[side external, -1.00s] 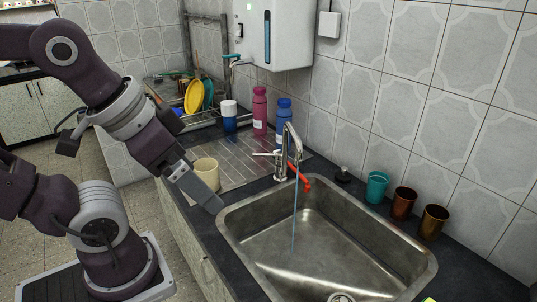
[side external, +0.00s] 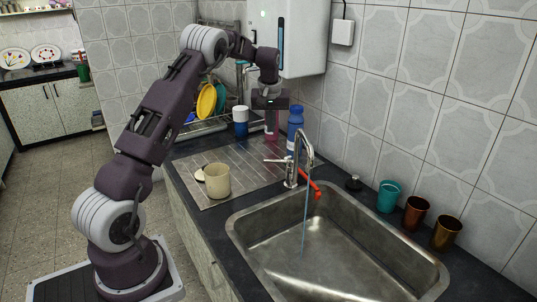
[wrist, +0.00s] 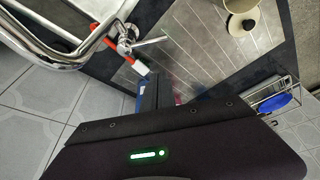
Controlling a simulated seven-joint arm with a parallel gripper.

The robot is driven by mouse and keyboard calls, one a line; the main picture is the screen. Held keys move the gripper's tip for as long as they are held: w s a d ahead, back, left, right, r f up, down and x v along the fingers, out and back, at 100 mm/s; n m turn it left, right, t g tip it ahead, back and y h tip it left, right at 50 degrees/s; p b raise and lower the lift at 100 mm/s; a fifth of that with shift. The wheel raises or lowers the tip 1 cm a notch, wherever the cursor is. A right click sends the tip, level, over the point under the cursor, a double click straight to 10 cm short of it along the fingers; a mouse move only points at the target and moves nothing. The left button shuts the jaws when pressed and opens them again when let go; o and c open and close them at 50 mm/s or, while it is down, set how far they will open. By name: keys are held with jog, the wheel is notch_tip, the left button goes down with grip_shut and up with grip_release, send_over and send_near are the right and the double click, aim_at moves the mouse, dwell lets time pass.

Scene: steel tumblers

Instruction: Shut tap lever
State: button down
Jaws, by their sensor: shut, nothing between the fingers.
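A thin stream of water (side external: 304,230) falls from the spout into the sink. In the wrist view the tap (wrist: 60,45) is at upper left, with its silver handle (wrist: 150,42) and red parts near its base.
A blue bottle (side external: 295,125) stands close behind the tap; a pink bottle is partly hidden by my gripper. A teal tumbler (side external: 388,196) and two copper-coloured tumblers stand right of the tap. A wall unit (side external: 300,35) hangs behind.

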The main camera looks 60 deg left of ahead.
aim_at(279, 161)
jog(key=s+a+x, duration=0.1)
jog(key=a+x, duration=0.1)
jog(key=x, duration=1.1)
jog(key=shift+s+d+r, duration=0.15)
jog(key=shift+s+d, duration=0.15)
jog(key=shift+d, duration=0.3)
jog(key=shift+s+d+r, duration=0.15)
jog(key=shift+s+d, duration=0.1)
jog(key=shift+d, duration=0.4)
jog(key=shift+s+d+r, duration=0.15)
jog(key=shift+s+d, duration=0.15)
jog(key=shift+d, duration=0.3)
jog(key=shift+d+n, duration=0.1)
jog(key=shift+n, duration=0.2)
